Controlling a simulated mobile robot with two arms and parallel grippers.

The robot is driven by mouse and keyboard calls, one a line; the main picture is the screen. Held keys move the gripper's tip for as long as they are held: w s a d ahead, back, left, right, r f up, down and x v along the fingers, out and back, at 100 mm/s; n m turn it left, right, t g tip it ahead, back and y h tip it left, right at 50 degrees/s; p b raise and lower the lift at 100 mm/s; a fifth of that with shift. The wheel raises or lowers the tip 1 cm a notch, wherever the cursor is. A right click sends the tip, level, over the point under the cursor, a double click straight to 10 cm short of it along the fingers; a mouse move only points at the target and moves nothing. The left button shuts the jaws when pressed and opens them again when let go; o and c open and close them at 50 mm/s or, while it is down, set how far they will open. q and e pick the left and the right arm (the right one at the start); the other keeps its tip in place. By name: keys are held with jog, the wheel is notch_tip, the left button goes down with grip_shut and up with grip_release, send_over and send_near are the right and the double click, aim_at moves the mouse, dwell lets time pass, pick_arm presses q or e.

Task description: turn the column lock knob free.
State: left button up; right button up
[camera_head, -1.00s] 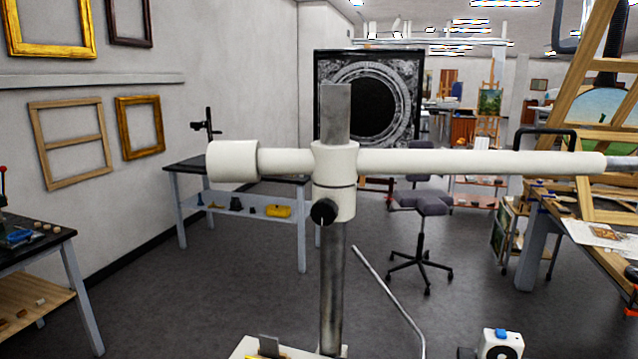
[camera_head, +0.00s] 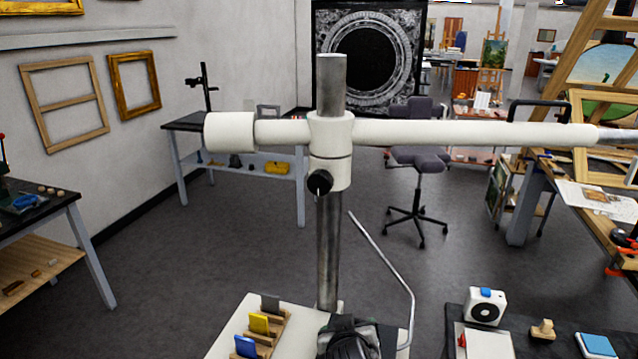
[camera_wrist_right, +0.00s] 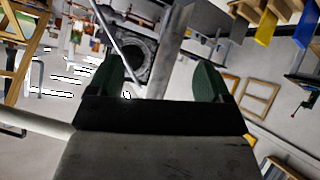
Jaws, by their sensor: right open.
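The column lock knob (camera_head: 319,182) is small, round and black. It sits on the front of the white collar (camera_head: 331,165) around the grey upright column (camera_head: 329,250). A white boom (camera_head: 450,134) runs sideways through the collar. A dark shape at the bottom edge of the head view, in front of the column's foot, looks like part of my right arm. In the right wrist view my right gripper (camera_wrist_right: 156,68) shows two dark green fingers spread apart with nothing held. The grey column (camera_wrist_right: 176,35) shows beyond and between them. I cannot make out the knob there. My left gripper is not in view.
A wooden rack with yellow and blue cards (camera_head: 259,323) stands on the white base (camera_head: 231,325) at the column's left. A bent metal rod (camera_head: 385,257) rises at its right. A dark bench (camera_head: 545,318) with a white device (camera_head: 486,306) is at lower right.

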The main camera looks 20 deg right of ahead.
jog(key=w+a+r+m+t+h, duration=0.1)
jog(key=w+a+r+t+h, duration=0.1)
jog(key=w+r, duration=0.55)
jog(key=m+t+h, duration=0.2)
jog(key=t, duration=0.1)
send_near(318, 185)
jog(key=p+x, duration=0.5)
jog(key=x, duration=0.4)
jog(key=shift+r, duration=0.2)
jog(key=shift+w+d+f, duration=0.2)
jog(key=shift+w+d, duration=0.2)
jog(key=shift+w, duration=0.15)
jog(key=shift+c, duration=0.3)
jog(key=c, duration=0.9)
jog(key=shift+o, duration=0.2)
jog(key=shift+n, duration=0.3)
